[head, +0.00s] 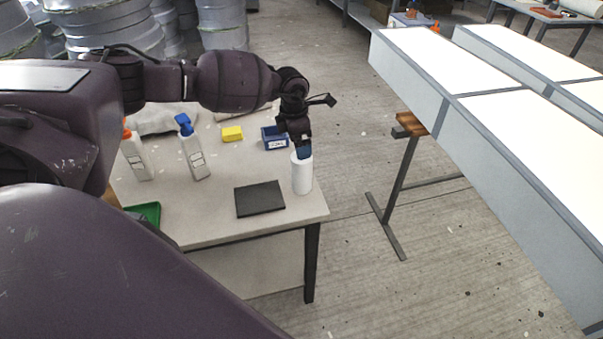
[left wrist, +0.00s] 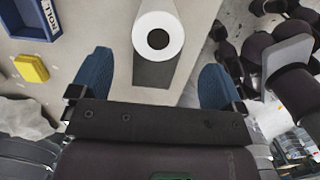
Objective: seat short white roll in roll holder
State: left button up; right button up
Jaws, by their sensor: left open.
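The short white roll (head: 302,175) stands upright on the table near its right end. In the left wrist view its round end with a dark core hole (left wrist: 143,22) faces the camera. My left gripper (head: 304,153) points down at the top of the roll. In the left wrist view its blue fingers (left wrist: 157,84) are spread wide with nothing between the tips, and the roll shows beyond them. Whether the fingers overlap the roll in height is unclear. My right gripper is not in view.
On the table (head: 225,222) are a dark flat slab (head: 260,198), a labelled blue bin (head: 273,139), a yellow block (head: 232,134), two white bottles (head: 194,155) and a green tray (head: 148,214). A long white-panelled bench (head: 480,130) stands to the right across open floor.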

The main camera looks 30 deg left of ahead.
aim_at(302, 162)
pick_arm(q)
jog(key=f, duration=0.6)
jog(key=w+f, duration=0.1)
jog(key=f, duration=0.1)
jog(key=shift+d+f, duration=0.2)
jog(key=shift+f, duration=0.2)
jog(key=c, duration=1.1)
jog(key=shift+r, duration=0.15)
